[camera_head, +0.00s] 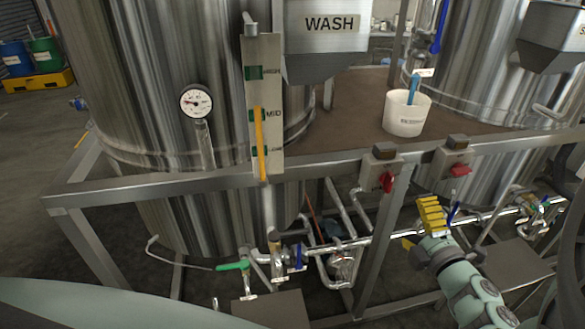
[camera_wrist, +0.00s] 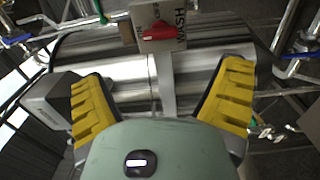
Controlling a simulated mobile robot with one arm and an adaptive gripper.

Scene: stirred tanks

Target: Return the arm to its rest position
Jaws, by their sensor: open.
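My gripper (camera_head: 420,231) is at the lower right of the head view, in front of the tank frame and below the two grey switch boxes. Its yellow fingers also show in the wrist view (camera_wrist: 160,88), spread wide apart with nothing held between them. My arm is pale green and comes up from the bottom right of the head view. In the wrist view a red switch (camera_wrist: 164,31) on a grey box labelled WASH lies beyond the fingertips, apart from them.
A steel frame rail (camera_head: 230,178) runs before the tanks. Pipes with a green-handled valve (camera_head: 232,266) and a blue-handled valve (camera_head: 297,256) lie below. A white bucket (camera_head: 407,114) with a blue tool stands on the brown deck (camera_head: 350,108). Open floor lies left.

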